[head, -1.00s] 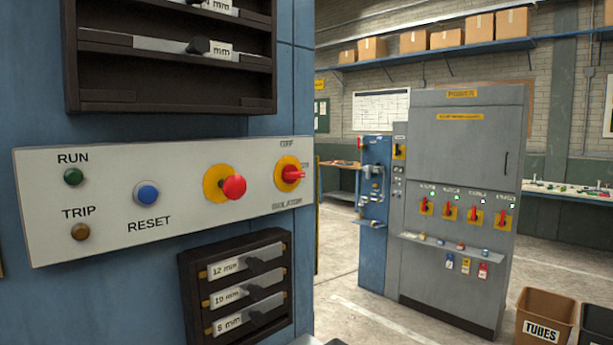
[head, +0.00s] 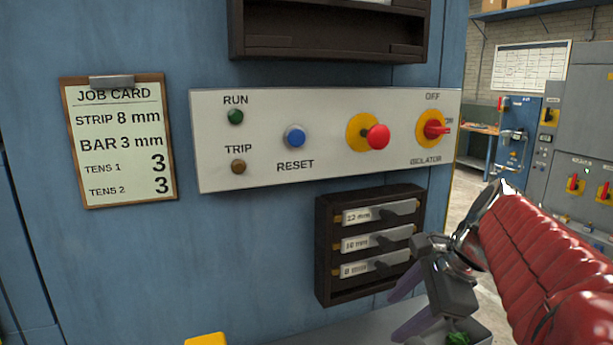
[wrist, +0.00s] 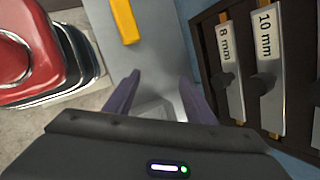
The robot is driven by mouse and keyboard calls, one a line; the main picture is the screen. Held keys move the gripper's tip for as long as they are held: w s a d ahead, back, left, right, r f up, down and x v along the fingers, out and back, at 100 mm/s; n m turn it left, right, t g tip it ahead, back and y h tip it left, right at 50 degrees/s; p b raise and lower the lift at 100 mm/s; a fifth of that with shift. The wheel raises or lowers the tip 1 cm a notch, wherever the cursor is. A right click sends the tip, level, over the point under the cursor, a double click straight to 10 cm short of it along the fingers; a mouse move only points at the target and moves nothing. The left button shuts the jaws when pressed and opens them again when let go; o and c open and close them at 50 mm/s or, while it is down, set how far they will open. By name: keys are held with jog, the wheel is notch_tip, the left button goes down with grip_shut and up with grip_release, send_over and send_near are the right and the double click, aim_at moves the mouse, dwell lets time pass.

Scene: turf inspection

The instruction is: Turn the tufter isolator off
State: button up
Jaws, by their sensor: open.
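The isolator (head: 434,128) is a red rotary handle on a yellow disc at the right end of a pale control panel (head: 330,170) in the head view. Its handle points right, at the partly hidden ON mark; OFF is printed above it and ISOLATOR below. My gripper (head: 398,308) is below the panel at the lower right, in front of the lower part of the small rack, well apart from the isolator. In the wrist view my gripper (wrist: 160,78) has its two purple fingers spread with nothing between them. The isolator is outside the wrist view.
Left of the isolator are a red mushroom button (head: 377,137), a blue RESET button (head: 294,136) and RUN and TRIP lamps. A job card (head: 118,140) hangs further left. A rack (head: 324,250) of labelled bars sits below the panel. A yellow object (wrist: 124,20) lies near the gripper.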

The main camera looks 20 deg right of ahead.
jog(key=w+d+r+m+t, duration=0.1)
jog(key=d+r+m+t, duration=0.35)
jog(key=r, duration=0.25)
jog(key=m+t+h, duration=0.2)
jog(key=m+t, duration=0.6)
jog(key=m, duration=0.1)
send_near(444, 130)
jog(key=s, duration=0.5)
jog(key=shift+s+d+f, duration=0.1)
jog(key=shift+s+d, duration=0.05)
jog(key=shift+s, duration=0.15)
jog(key=shift+w+a, duration=0.15)
jog(key=shift+w, duration=3.3)
jog(key=shift+w+a, duration=0.15)
jog(key=shift+w, duration=3.3)
jog(key=shift+c, duration=0.4)
